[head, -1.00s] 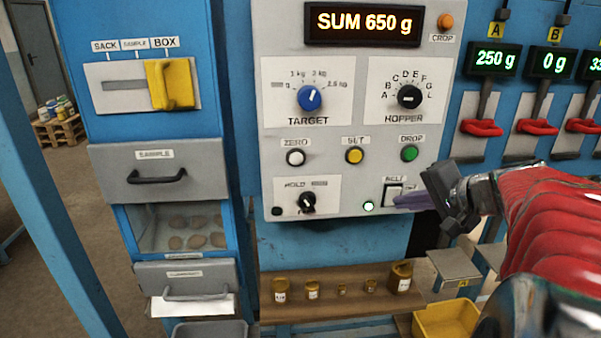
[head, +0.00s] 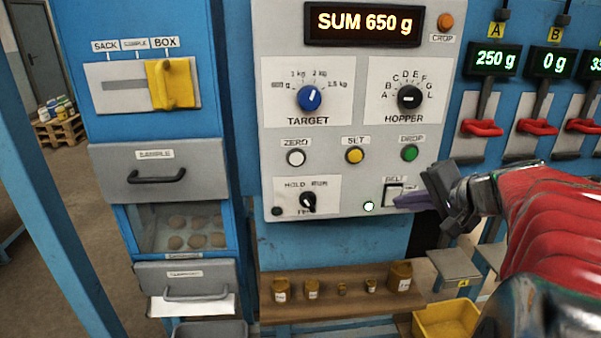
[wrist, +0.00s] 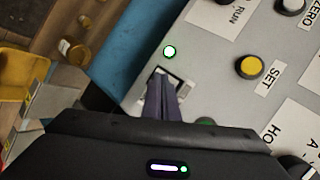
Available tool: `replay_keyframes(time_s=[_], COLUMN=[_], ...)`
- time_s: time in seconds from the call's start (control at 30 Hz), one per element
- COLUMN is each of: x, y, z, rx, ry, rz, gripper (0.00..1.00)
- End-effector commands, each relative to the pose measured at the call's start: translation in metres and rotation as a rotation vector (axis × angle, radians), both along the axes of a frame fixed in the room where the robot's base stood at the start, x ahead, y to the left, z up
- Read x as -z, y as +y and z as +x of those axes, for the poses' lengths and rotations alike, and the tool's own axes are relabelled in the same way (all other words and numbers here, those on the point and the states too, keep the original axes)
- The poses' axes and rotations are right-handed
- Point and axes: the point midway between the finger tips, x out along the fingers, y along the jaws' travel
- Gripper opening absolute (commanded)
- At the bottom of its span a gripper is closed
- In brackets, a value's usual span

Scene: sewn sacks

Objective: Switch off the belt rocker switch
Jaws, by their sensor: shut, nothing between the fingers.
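The belt rocker switch (head: 393,191) sits low on the right of the grey panel, under the label BELT. A lamp (head: 368,206) beside it is lit pale green; it also shows in the wrist view (wrist: 169,51). My gripper (head: 399,203) is shut and empty, with its purple-grey fingertips at the switch's lower right. In the wrist view the gripper's fingertips (wrist: 158,82) lie over the switch (wrist: 172,80) and cover much of it. I cannot tell whether they touch it or which way the rocker is tipped.
A green DROP button (head: 409,153) and a yellow SET button (head: 355,155) are just above. A HOLD/RUN knob (head: 308,201) is to the left. Below the panel, a wooden shelf (head: 330,308) holds several small brass-coloured weights.

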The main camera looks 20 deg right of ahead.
Motion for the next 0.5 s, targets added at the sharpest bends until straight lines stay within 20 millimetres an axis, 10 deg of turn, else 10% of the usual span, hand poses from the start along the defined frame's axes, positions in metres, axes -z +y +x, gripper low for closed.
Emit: replay_keyframes(time_s=[0.5], x=[-0.0018], y=[-0.0026], z=[0.0084], rx=[0.001], ry=[0.000], rz=[0.001], gripper=[0.00])
